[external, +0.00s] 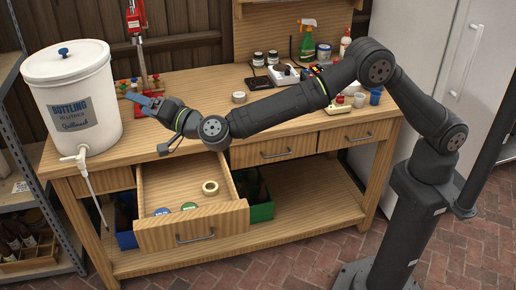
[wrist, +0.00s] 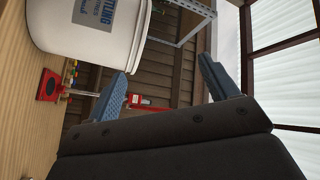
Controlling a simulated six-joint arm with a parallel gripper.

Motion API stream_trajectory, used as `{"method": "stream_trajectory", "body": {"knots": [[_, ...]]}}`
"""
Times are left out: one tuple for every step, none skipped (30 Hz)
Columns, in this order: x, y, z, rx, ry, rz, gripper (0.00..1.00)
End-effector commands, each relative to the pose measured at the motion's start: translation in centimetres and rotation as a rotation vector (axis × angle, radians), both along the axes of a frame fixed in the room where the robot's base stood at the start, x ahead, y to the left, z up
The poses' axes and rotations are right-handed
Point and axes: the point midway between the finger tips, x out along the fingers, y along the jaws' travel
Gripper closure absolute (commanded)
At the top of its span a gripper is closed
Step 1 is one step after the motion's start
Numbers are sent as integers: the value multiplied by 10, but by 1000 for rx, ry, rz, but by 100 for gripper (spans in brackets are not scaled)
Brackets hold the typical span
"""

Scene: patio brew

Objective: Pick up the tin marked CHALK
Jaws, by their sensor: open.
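My gripper (external: 140,100) is open and empty above the left part of the bench, beside the white bucket. In the wrist view its two blue fingers are spread apart, with nothing between them (wrist: 163,76). I cannot read CHALK on anything, so I cannot tell which item is the tin.
The white bottling bucket (external: 70,95) stands at the bench's left end, with a red capper (external: 139,45) behind. A small round tin (external: 239,97) stands mid-bench.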

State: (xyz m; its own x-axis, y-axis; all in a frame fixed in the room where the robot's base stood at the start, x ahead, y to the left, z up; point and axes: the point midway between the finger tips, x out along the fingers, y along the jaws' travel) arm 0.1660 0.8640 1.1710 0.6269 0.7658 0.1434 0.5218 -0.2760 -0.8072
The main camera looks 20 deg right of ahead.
Motion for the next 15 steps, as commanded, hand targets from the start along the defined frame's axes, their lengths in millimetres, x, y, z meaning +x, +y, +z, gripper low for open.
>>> {"method": "stream_trajectory", "body": {"knots": [[29,1,4,28,64,40,21],[43,2,6,42,107,69,21],[61,2,7,60,167,106,21],[75,2,7,70,215,129,21],[88,0,7,79,261,152,21],[106,-2,7,87,326,179,21],[119,-5,7,92,376,198,21],[132,-8,6,95,428,212,21],[149,-14,4,97,498,229,21],[163,-19,2,98,552,237,21],[176,-25,1,97,608,243,21],[193,-34,-2,96,682,245,21],[206,-41,-4,94,739,244,21],[219,-49,-7,92,798,239,21],[236,-61,-10,88,875,227,21]]}}
